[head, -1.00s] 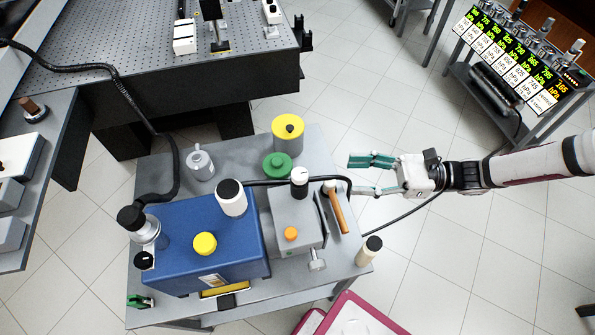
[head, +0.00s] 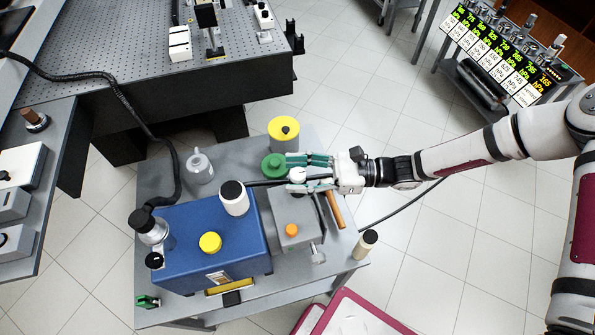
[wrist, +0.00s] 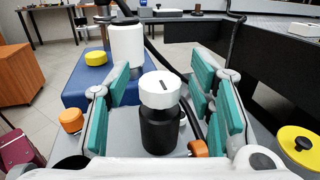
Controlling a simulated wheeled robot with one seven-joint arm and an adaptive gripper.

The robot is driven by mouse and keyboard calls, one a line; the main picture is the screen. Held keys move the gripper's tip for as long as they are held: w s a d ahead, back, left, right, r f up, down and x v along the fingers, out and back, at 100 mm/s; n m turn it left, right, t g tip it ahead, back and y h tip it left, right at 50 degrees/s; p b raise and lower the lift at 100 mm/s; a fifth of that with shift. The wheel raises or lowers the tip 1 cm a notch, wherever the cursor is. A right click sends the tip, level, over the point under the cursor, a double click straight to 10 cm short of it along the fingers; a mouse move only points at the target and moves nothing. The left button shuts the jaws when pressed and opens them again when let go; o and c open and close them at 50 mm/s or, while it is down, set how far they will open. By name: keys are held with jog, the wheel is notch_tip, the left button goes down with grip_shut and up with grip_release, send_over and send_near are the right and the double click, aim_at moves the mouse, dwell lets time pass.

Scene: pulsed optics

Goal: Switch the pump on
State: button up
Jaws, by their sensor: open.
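The pump is a blue box (head: 180,262) with a grey motor housing (head: 282,218) beside it on a grey cart. On the housing stands a black post with a white round knob that has a dark slot on top (wrist: 159,90); in the head view the knob (head: 298,174) sits between my fingers. My gripper (head: 305,172) is open, reaching in from the right. In the wrist view its teal fingers stand left and right of the knob, with gaps on both sides. An orange button (head: 291,230) is on the housing, nearer the front.
A yellow-topped container (head: 284,132) and a green knob (head: 274,165) stand close behind my fingers. An orange-handled tool (head: 335,210), a beige cylinder (head: 365,244) and a hose are nearby.

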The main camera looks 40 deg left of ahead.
jog(key=shift+c, duration=0.6)
grip_shut()
jog(key=shift+n+g+h+b, duration=0.3)
jog(key=shift+g+b, duration=0.1)
jog(key=shift+b, duration=0.15)
jog(key=g+h+b, duration=0.1)
jog(key=n+b, duration=0.1)
jog(key=b, duration=0.1)
jog(key=shift+w+f+n+g+h, duration=0.2)
jog(key=shift+n+g+h, duration=0.1)
jog(key=shift+g+h, duration=0.1)
jog(key=n+g+h+b, duration=0.2)
jog(key=n+h+b, duration=0.1)
jog(key=h+b, duration=0.1)
jog(key=shift+a+g+b, duration=0.1)
jog(key=shift+g+b, duration=0.3)
jog(key=shift+b, duration=0.5)
jog(key=n+g+h+b, duration=0.1)
jog(key=h+b, duration=0.1)
jog(key=n+h+b, duration=0.2)
jog(key=h, duration=0.1)
jog(key=shift+s+n+g, duration=0.1)
jog(key=shift+n+g, duration=0.2)
jog(key=shift+g, duration=0.1)
jog(key=shift+r+n+h+b, duration=0.15)
jog(key=shift+n+h+b, duration=1.45)
jog(key=shift+h, duration=0.8)
jog(key=shift+s+r+h, duration=0.1)
jog(key=shift+h, duration=0.2)
